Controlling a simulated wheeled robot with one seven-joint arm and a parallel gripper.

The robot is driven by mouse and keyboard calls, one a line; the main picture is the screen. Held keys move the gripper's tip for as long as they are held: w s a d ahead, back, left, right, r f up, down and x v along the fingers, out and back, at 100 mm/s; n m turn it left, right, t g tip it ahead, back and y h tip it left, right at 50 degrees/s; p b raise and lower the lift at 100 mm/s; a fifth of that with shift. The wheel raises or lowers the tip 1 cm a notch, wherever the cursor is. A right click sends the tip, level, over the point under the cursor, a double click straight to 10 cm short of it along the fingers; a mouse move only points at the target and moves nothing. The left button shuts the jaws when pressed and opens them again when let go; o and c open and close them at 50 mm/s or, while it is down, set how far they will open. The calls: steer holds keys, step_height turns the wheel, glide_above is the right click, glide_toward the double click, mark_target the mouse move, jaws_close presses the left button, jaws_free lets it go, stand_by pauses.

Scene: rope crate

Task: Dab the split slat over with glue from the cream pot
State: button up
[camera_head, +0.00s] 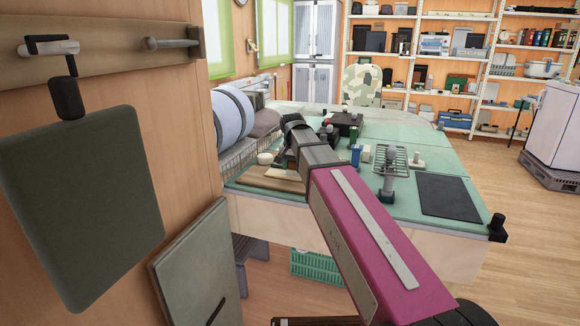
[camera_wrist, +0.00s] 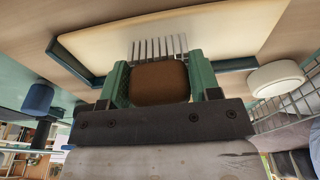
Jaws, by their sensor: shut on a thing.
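My gripper (camera_wrist: 158,80) has green fingers and is shut on a brown block with a row of pale grey bristles, a brush (camera_wrist: 160,84). The bristles lie in front of a pale tan slat (camera_wrist: 185,32) in the wrist view; I cannot tell whether they touch it. No split shows clearly on it. A cream round pot (camera_wrist: 275,78) stands to the right of the brush there. In the head view the pot (camera_head: 265,158) is on the bench's left side, by the slat (camera_head: 277,183). My wrist hides the gripper and brush there.
The green bench top (camera_head: 330,205) also holds a wire rack (camera_head: 392,158), a dark flat mat (camera_head: 447,197) and several small blocks and tools. A wire basket with rolls (camera_head: 232,120) is close on the left. A dark blue item (camera_wrist: 38,97) is left in the wrist view.

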steer(key=shift+s+d, duration=0.2)
steer(key=shift+d, duration=0.2)
steer(key=shift+a, duration=0.1)
stand_by(0.3)
steer(key=shift+d, duration=0.2)
steer(key=shift+s+d+r, duration=0.1)
steer(key=shift+s+d, duration=0.2)
steer(key=shift+d, duration=0.6)
steer(key=shift+s+d, duration=0.3)
steer(key=shift+d, duration=0.55)
steer(key=shift+a, duration=0.1)
